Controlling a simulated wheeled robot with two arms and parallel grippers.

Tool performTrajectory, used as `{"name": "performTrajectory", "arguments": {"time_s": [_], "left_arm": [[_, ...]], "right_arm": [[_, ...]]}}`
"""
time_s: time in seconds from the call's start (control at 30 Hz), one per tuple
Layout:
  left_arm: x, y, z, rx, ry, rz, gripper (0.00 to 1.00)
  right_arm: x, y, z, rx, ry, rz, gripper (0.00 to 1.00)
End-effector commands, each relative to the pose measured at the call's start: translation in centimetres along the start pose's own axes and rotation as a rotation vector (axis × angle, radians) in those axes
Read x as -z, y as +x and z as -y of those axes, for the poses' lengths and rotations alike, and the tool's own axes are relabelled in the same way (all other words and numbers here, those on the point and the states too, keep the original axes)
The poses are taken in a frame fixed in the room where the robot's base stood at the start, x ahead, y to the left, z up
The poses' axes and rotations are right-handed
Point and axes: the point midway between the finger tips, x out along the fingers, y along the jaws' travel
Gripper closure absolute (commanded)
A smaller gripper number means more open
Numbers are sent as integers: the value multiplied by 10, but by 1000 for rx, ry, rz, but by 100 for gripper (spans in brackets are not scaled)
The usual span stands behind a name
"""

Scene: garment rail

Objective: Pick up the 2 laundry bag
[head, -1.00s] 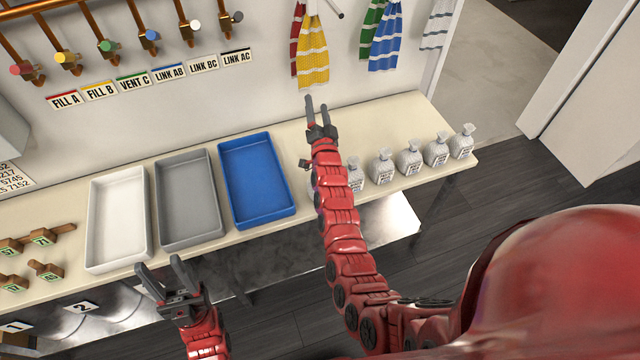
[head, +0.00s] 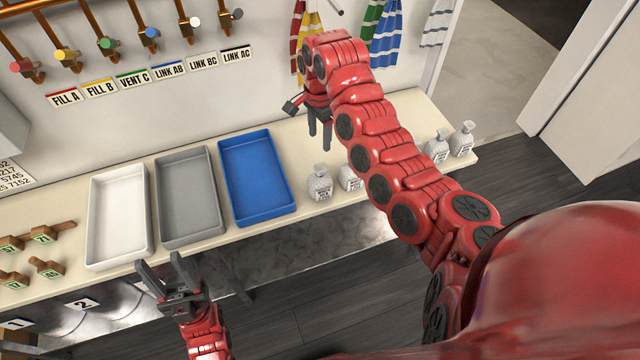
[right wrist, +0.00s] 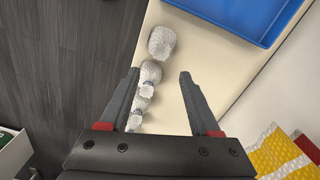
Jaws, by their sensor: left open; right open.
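The laundry bags are small pale grey sacks with tied necks and labels, in a row on the table's right part. In the head view, two stand at the row's left end, one bag (head: 320,184) and another (head: 350,179); two more, a bag (head: 438,146) and a bag (head: 462,140), show at the right end. My right arm hides the middle; the labels are too small to read. My right gripper (head: 320,143) is open and empty, pointing down above the left-end bags. The right wrist view shows a bag (right wrist: 162,43) beyond its fingertips. My left gripper (head: 160,264) is open and empty near the table's front edge.
White (head: 118,218), grey (head: 187,200) and blue (head: 257,180) trays stand left of the bags. Striped towels, one yellow (head: 311,22), hang on the wall behind my right arm. Brown tagged handles (head: 40,238) lie at the far left.

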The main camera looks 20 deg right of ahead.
Motion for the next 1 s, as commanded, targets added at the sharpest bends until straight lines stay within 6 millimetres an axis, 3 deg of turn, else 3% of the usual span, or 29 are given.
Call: {"name": "performTrajectory", "arguments": {"time_s": [0.33, 0.53, 0.77, 1.0], "left_arm": [[-2, -9, 0, 0, 0, 0, 50], [-5, -29, -1, 0, 0, 0, 50], [-6, -34, -2, 0, 0, 0, 50], [-2, -14, -1, 0, 0, 0, 50]], "right_arm": [[-1, 68, 0, 0, -2, -1, 36], [0, 101, 2, 4, -2, -3, 36], [1, 112, 2, 4, -2, -2, 36], [4, 133, 2, -2, -2, 1, 36]]}}
